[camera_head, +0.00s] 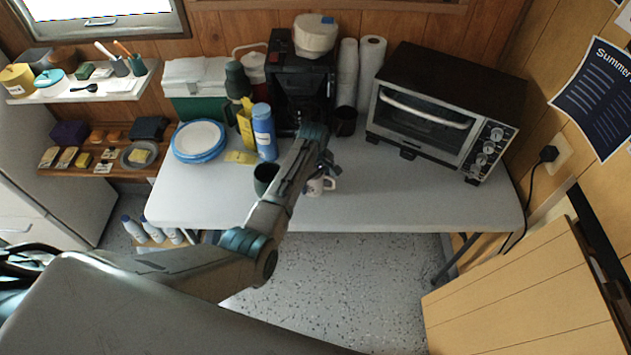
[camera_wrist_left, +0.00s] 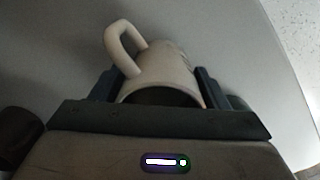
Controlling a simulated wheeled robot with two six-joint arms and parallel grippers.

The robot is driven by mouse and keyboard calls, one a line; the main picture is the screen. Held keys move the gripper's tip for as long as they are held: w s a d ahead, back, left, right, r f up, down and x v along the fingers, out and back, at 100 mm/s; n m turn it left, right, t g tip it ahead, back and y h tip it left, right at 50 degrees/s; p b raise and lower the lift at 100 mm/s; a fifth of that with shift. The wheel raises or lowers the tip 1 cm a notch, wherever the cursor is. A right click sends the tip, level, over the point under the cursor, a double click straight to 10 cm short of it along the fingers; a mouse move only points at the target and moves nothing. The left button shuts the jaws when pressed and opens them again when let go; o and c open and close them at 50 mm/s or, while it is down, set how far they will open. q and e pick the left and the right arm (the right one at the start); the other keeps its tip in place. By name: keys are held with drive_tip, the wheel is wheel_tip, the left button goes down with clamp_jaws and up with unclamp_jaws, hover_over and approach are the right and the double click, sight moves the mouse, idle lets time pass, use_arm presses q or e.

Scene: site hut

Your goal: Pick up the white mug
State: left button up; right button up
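The white mug (camera_head: 318,186) is near the front edge of the white table (camera_head: 400,205), partly hidden by my left arm. My left gripper (camera_head: 322,166) is at the mug, with its fingers on either side of the body. In the left wrist view the mug (camera_wrist_left: 160,72) fills the space between the two fingers (camera_wrist_left: 160,85), its rim towards the palm and its handle at upper left. The fingers look shut against its sides. I cannot tell whether its base touches the table. My right gripper is not in view.
A dark green mug (camera_head: 264,176) stands just left of my arm. A blue bottle (camera_head: 264,132), blue plates (camera_head: 199,141) and a coffee machine (camera_head: 300,88) are behind. A toaster oven (camera_head: 440,108) fills the back right. The front right of the table is clear.

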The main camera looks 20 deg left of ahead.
use_arm(q)
drive_tip(key=c, duration=0.7)
drive_tip(key=shift+r, duration=0.15)
